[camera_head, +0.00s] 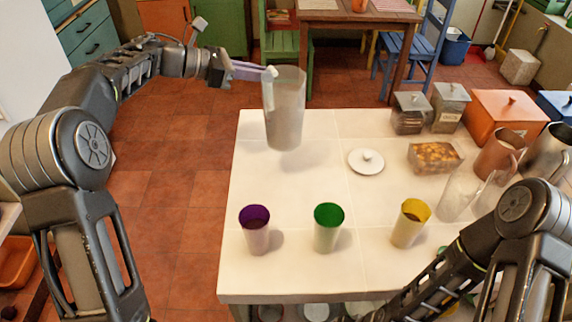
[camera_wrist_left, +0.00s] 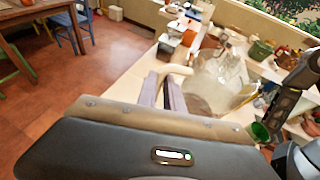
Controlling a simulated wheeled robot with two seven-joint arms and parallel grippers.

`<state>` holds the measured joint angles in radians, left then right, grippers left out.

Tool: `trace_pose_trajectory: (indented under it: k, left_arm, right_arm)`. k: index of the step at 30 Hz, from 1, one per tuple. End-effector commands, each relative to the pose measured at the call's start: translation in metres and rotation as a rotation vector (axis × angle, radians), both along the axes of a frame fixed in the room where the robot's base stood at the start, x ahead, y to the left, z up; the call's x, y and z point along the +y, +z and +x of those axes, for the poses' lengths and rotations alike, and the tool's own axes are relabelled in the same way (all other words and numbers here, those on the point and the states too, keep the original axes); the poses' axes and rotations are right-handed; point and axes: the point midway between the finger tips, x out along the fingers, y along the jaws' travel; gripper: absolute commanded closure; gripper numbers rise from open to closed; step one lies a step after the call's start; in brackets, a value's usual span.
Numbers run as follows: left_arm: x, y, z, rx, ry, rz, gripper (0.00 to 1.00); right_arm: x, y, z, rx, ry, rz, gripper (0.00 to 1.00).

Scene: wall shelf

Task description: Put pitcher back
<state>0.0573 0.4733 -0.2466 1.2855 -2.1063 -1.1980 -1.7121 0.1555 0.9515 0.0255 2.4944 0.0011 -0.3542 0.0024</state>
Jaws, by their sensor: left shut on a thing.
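The clear glass pitcher (camera_head: 286,115) is upright over the back left part of the white table (camera_head: 330,275). My left gripper (camera_head: 268,73) comes from the left and is shut on its upper left side, by the handle. I cannot tell whether the pitcher's base touches the table. In the left wrist view, the pitcher (camera_wrist_left: 212,92) is just right of my left gripper's fingers (camera_wrist_left: 168,88). My right arm crosses the lower right of the head view; its gripper is out of view.
Purple (camera_head: 256,232), green (camera_head: 328,230) and yellow (camera_head: 410,224) cups stand along the front. A white lid (camera_head: 367,161) lies mid-table. Another clear glass vessel (camera_head: 459,194), a snack-filled container (camera_head: 436,156), a copper-coloured pitcher (camera_head: 498,153) and an orange box (camera_head: 505,116) crowd the right.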

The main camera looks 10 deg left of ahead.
Motion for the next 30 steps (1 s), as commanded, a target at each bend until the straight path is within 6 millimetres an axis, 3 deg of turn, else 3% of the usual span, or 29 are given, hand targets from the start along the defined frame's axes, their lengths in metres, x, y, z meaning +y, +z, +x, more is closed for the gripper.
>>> trace_pose_trajectory:
  k: [8, 19, 30]
  left_arm:
    - [-0.001, 0.001, 0.0, -0.002, 0.0, -0.003, 1.0]
    - [0.0, -0.044, 0.0, 0.0, 0.002, -0.005, 1.0]
    - [0.0, -0.049, 0.001, -0.002, 0.001, -0.003, 1.0]
  right_arm:
    - [0.0, 0.0, 0.0, 0.001, -0.001, -0.001, 0.64]
    - [-0.001, 0.007, -0.001, 0.003, -0.001, -0.003, 0.64]
    - [-0.001, 0.007, -0.001, 0.003, -0.001, -0.003, 0.64]
